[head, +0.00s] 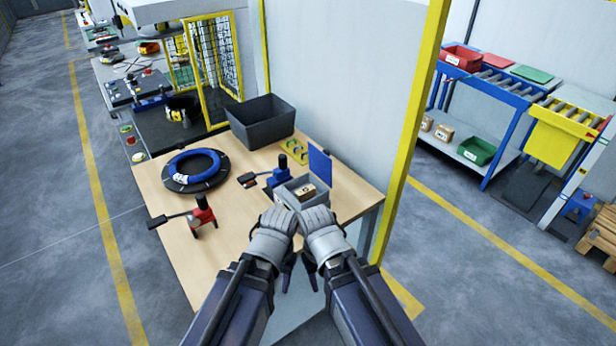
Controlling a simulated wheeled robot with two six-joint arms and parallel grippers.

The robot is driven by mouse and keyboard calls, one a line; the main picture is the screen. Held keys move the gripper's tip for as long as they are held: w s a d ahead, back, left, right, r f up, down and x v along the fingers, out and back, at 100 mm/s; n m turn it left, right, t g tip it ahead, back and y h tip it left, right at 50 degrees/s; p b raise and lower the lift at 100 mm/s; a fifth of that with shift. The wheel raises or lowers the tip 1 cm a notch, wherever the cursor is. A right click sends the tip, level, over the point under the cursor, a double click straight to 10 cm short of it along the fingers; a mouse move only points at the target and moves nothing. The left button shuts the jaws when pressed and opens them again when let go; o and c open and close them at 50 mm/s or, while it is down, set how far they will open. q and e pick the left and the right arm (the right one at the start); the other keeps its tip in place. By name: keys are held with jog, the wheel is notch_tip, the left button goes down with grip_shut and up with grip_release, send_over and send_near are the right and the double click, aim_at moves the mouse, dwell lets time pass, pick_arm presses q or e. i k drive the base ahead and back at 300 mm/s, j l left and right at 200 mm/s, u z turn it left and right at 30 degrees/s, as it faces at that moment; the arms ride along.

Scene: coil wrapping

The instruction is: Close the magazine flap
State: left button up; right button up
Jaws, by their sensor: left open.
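The magazine (289,200) is a small grey box near the right front of the wooden table. Its blue flap (319,163) stands upright at the back, open, and a small tan labelled piece (307,191) shows inside. My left gripper (281,218) is at the near side of the magazine, open, with nothing seen in it. My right gripper (320,220) is close beside it on the right; its jaws are too hidden to judge. Both grippers cover the near part of the magazine, and neither is seen touching the flap.
A blue coil on a black disc (183,187) lies at the left of the table (215,250). A red toggle clamp (203,213) and a blue one (280,165) stand nearby. A dark bin (262,122) and a yellow holder (295,150) are behind. A yellow post (410,125) rises at the right.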

aim_at(321, 164)
jog(key=l+u, duration=0.2)
jog(key=u, duration=0.25)
jog(key=i+l+u, duration=0.1)
jog(key=u, duration=0.4)
jog(key=l+u, duration=0.15)
jog(key=l, duration=0.35)
jog(key=l+u, duration=0.2)
jog(key=l, duration=0.25)
jog(key=k+l+u, duration=0.15)
jog(key=l, duration=0.3)
jog(key=l+u, duration=0.15)
jog(key=l, duration=0.35)
jog(key=k+l, duration=0.1)
jog(key=l, duration=0.35)
jog(key=k+l, duration=0.15)
jog(key=l, duration=0.25)
